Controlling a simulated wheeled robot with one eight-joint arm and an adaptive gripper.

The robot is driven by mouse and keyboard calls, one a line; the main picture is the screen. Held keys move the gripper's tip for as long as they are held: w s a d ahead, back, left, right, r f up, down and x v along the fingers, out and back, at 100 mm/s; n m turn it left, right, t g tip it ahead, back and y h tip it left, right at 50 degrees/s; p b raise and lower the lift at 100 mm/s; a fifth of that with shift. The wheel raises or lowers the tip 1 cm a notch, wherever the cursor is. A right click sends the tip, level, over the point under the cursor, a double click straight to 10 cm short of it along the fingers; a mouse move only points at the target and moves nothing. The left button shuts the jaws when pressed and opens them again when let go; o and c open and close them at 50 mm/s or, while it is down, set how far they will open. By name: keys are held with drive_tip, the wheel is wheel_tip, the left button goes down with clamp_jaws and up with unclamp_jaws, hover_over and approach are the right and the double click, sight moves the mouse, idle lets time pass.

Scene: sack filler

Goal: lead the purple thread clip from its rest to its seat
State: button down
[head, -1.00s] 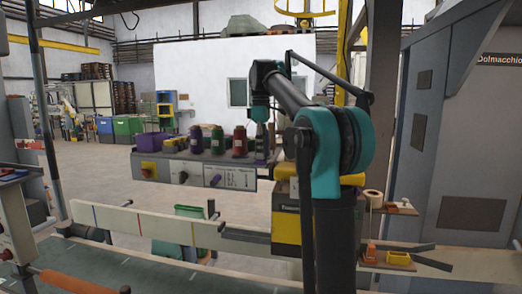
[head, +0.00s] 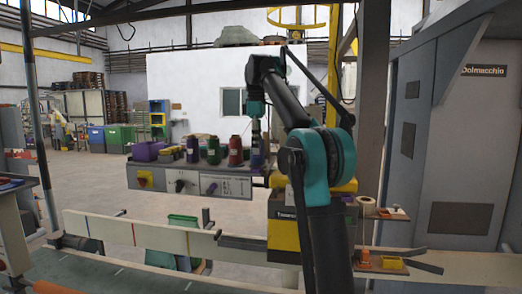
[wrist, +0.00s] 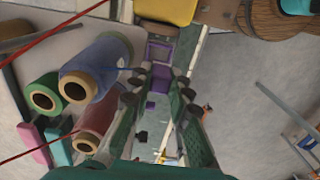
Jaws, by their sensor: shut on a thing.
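The purple thread clip (wrist: 158,82) is between my fingertips in the wrist view. My gripper (wrist: 161,84) is shut on it, with one finger on each side. A blue thread runs from the blue cone (wrist: 97,66) toward the left fingertip. In the head view my gripper (head: 257,147) hangs by the right end of the row of thread cones, small and hard to make out. I cannot make out the clip there. The clip's rest and seat cannot be told apart for certain in either view.
A green cone (wrist: 41,93) and a red cone (wrist: 100,124) stand close left of my gripper in the wrist view. A yellow and black sewing head (head: 283,228) stands right of the cone bench (head: 215,184). A pale rail (head: 150,235) crosses in front.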

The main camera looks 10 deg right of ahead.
drive_tip(key=s+d+f, duration=0.1)
drive_tip(key=s+d, duration=0.1)
drive_tip(key=s, duration=0.1)
drive_tip(key=s+d+f, duration=0.1)
drive_tip(key=s+f, duration=0.1)
drive_tip(key=s, duration=0.2)
drive_tip(key=s+d+f, duration=0.2)
drive_tip(key=s, duration=0.1)
drive_tip(key=shift+s+d+f, duration=0.2)
drive_tip(key=shift+s+d, duration=0.1)
drive_tip(key=shift+s, duration=0.05)
drive_tip(key=shift+f, duration=2.25)
